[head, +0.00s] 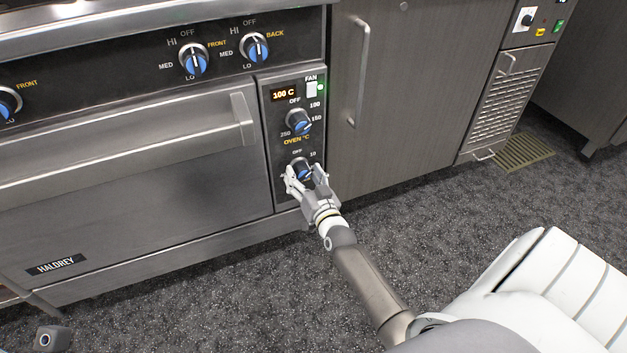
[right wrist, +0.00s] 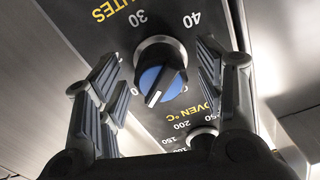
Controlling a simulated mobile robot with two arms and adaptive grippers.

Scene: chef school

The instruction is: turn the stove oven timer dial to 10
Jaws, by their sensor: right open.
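The timer dial (head: 303,169) is the lower knob on the narrow control panel, with OFF and 10 printed above it. In the right wrist view, the timer dial (right wrist: 161,77) has a black skirt and a blue face. Its white pointer line points to the lower left there; the mark it meets is hidden. 30 and 40 show at the top. My right gripper (head: 304,174) is open at the dial. In the right wrist view, its fingers (right wrist: 160,88) stand on both sides of the knob with gaps visible. My left gripper is not in view.
The oven temperature dial (head: 298,122) sits just above, under a display (head: 284,94) reading 100 C and a lit green light. The oven door handle (head: 130,145) is to the left. A cabinet with a vertical handle (head: 359,72) is on the right. Speckled floor lies below.

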